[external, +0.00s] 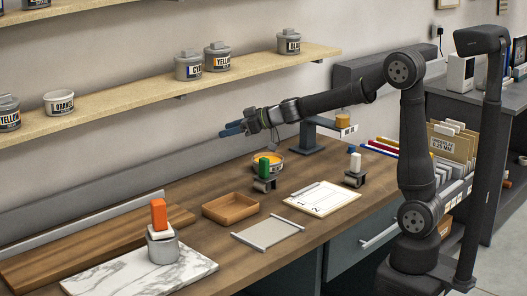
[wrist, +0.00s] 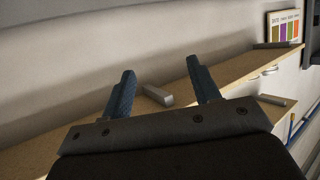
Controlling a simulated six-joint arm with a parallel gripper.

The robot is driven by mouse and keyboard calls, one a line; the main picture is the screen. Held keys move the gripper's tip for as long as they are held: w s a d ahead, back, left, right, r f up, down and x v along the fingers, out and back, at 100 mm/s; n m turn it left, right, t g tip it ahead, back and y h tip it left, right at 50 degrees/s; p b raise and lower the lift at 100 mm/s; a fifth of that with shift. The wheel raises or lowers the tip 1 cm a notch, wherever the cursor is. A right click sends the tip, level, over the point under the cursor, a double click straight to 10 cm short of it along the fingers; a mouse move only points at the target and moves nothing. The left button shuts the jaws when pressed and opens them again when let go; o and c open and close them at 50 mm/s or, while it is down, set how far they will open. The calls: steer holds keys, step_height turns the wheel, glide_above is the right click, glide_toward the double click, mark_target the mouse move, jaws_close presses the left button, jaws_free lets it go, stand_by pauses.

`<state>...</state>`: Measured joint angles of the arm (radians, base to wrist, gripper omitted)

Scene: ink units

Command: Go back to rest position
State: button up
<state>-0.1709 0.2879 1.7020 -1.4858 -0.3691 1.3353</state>
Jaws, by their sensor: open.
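My gripper (external: 232,130) is stretched out to the left above the workbench, in front of the wall and below the shelf, in the external view. Its two blue fingers are apart with nothing held between them. In the wrist view my gripper (wrist: 162,90) also shows spread fingers, with the shelf and wall beyond them. My arm reaches from its base at the right of the external view, and the gripper is well clear of the bench top.
On the bench (external: 120,213) are a marble slab (external: 190,277) with a grey pot (external: 163,250) and orange block (external: 159,214), a wooden tray (external: 230,207), a grey plate (external: 268,233), a white sheet (external: 325,199) and a green piece (external: 264,167). A shelf (external: 130,98) holds labelled jars.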

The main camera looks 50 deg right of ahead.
steer(key=s+d+f+m+t+h, duration=0.1)
steer(key=d+m+h, duration=0.3)
steer(key=d, duration=1.1)
steer(key=shift+d+f+m+t+h, duration=0.15)
steer(key=shift+m+t+h, duration=0.2)
steer(key=shift+h, duration=0.35)
